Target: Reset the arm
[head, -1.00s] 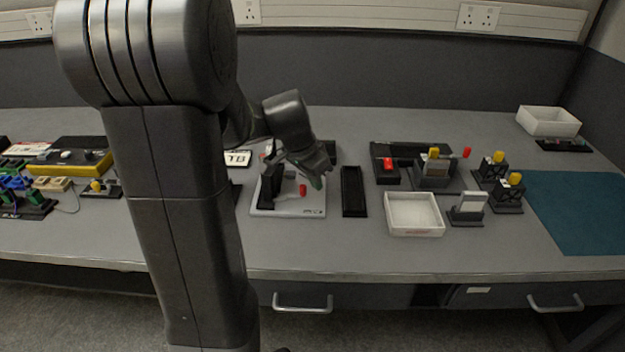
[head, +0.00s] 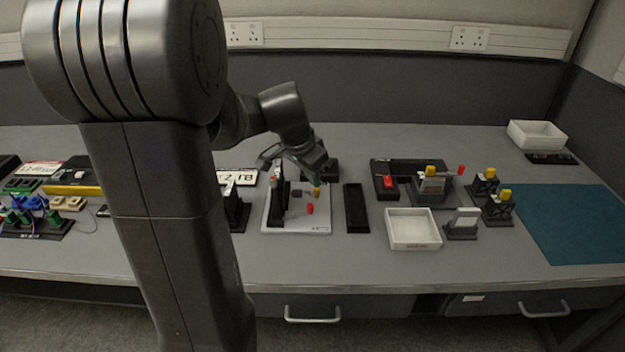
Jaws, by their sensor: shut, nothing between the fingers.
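My gripper (head: 318,170) is at the end of my arm, over the far part of the bench. It is shut, with nothing between its fingers. It points down and to the right, in front of a dark block at the back. It looks raised above a white board (head: 325,221) that bears a black upright holder (head: 279,203), a red piece (head: 309,209) and a yellow piece (head: 316,191). My arm hides part of the bench at left.
Right of the board are a black tray (head: 356,209), a white bin (head: 412,243), black stands with yellow tops (head: 487,182) and a teal mat (head: 575,225). Another white bin (head: 536,130) stands far right. Number plates (head: 237,177) and coloured connectors (head: 38,214) lie at left.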

